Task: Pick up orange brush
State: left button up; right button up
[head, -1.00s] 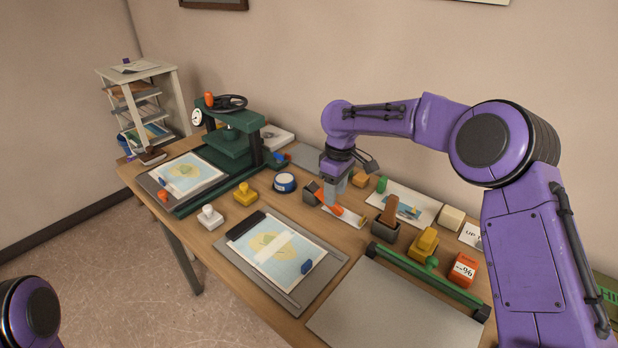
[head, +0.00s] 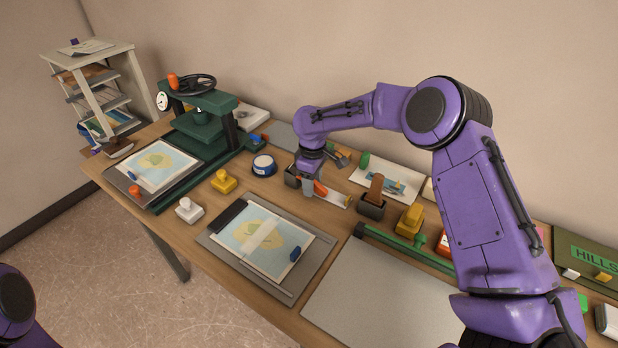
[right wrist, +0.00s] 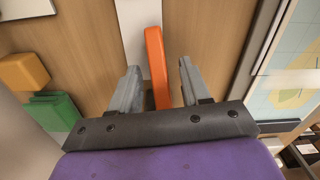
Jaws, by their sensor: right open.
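The orange brush (head: 321,187) lies on the wooden desk, over or against a narrow white strip (head: 335,198). My right gripper (head: 308,187) points down at it, low over the desk. In the right wrist view the orange handle (right wrist: 156,68) stands between the two open grey fingers (right wrist: 158,88), with a gap visible on each side. The brush's far end is hidden in the wrist view. Only part of my left arm shows at the lower left of the head view; its gripper is not in view.
A blue-and-white tape roll (head: 263,165) is farther left. A green press (head: 205,125) stands at the back left. A grey board (head: 375,300) lies in front.

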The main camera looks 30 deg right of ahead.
jog(key=shift+s, duration=0.15)
grip_shut()
jog(key=shift+r, duration=0.1)
jog(key=shift+r, duration=0.25)
jog(key=shift+w+r+b, duration=0.2)
jog(key=shift+r+b, duration=0.2)
jog(key=shift+r, duration=0.85)
jog(key=s+a+r+b, duration=0.3)
jog(key=s+a+r, duration=0.3)
jog(key=s+r, duration=0.3)
jog(key=s, duration=0.3)
jog(key=shift+s+a+r, duration=0.2)
jog(key=shift+s+r, duration=0.2)
